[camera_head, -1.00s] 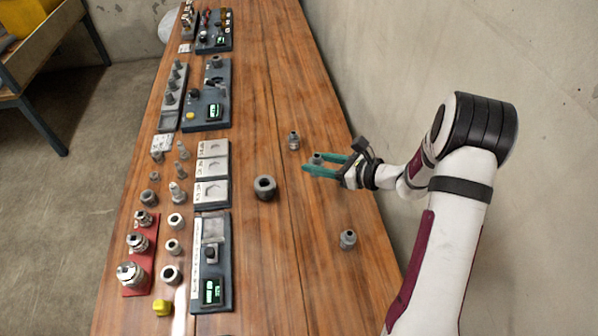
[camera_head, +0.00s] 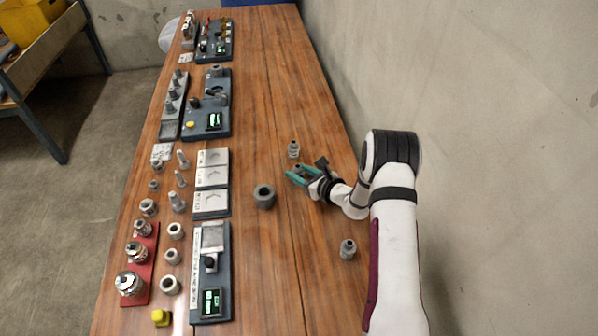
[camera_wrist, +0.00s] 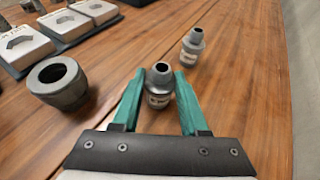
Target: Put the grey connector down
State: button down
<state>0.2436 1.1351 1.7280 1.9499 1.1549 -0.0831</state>
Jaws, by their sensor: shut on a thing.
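My gripper (camera_head: 294,174) has teal fingers and is shut on a grey connector (camera_wrist: 159,86). In the wrist view the connector stands upright between the fingertips, its round open top facing up and a pale label band below. It is low over the wooden table; I cannot tell whether its base touches. In the head view it is small and partly hidden by the fingers. A similar grey connector (camera_head: 293,149) stands just beyond my gripper, and it also shows in the wrist view (camera_wrist: 192,45).
A thick grey ring (camera_head: 264,197) sits left of my gripper. Another connector (camera_head: 348,249) stands nearer, to the right. Pale square pads (camera_head: 212,177), a dark device with a green display (camera_head: 210,285) and several fittings fill the left side. Bare wood lies around my gripper.

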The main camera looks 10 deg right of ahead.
jog(key=shift+c, duration=2.1)
grip_release()
jog(key=shift+f, duration=0.1)
